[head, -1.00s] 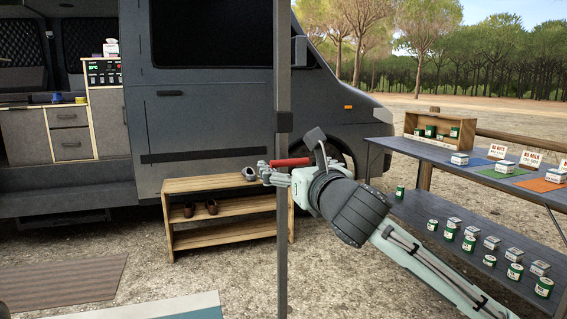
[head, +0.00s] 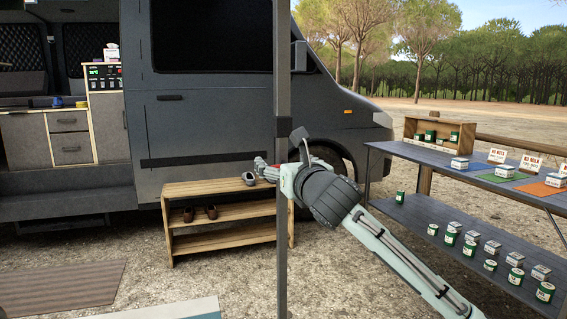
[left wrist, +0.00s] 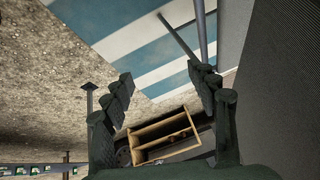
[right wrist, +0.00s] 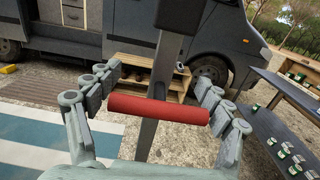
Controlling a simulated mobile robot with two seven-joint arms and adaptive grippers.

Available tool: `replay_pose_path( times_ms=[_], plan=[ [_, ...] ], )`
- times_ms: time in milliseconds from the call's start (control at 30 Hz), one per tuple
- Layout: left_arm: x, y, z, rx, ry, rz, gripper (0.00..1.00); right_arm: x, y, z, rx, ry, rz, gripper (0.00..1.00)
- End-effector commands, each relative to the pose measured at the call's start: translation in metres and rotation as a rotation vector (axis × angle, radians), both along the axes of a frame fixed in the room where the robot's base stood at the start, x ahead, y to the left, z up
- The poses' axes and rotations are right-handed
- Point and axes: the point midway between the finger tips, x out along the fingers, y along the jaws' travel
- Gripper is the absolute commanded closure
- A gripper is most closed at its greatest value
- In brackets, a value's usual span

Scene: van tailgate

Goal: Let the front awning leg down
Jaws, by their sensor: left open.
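The front awning leg (head: 283,235) is a dark grey upright post in front of the van. In the right wrist view the post (right wrist: 147,135) passes behind a red horizontal handle (right wrist: 158,109). My right gripper (head: 262,170) is at the post at mid height and covers most of the handle in the head view. In the right wrist view my right gripper (right wrist: 158,92) is open, with a finger near each end of the handle. I cannot tell whether they touch. My left gripper (left wrist: 162,85) is open and empty, seen only in the left wrist view.
A wooden shoe rack (head: 220,188) stands behind the post, beside the van (head: 215,110). A grey two-level table (head: 445,165) with cans and boxes is at the right. A striped mat (right wrist: 45,135) lies on the gravel. Gravel around the post is open.

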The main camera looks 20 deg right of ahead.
Motion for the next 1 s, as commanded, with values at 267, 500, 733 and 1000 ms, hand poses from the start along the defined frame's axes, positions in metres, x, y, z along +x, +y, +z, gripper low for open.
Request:
replay_pose_path(
  times_ms=[267, 500, 733, 1000],
  plan=[
    [0.0, 0.0, 0.0, 0.0, 0.001, 0.0, 0.41, 0.0, 0.0, 0.0, 0.0, 0.001, 0.0, 0.72],
    [0.0, 0.0, 0.0, 0.0, 0.001, 0.0, 0.41, 0.0, 0.0, -0.001, 0.0, 0.001, 0.0, 0.8],
    [0.0, 0.0, -0.001, 0.0, 0.0, 0.0, 0.41, 0.0, 0.0, -0.006, 0.0, 0.003, -0.001, 0.81],
    [0.026, -0.021, 0.01, -0.043, -0.128, -0.041, 0.41, 0.0, -0.001, -0.075, -0.003, 0.009, -0.001, 0.83]
  ],
)
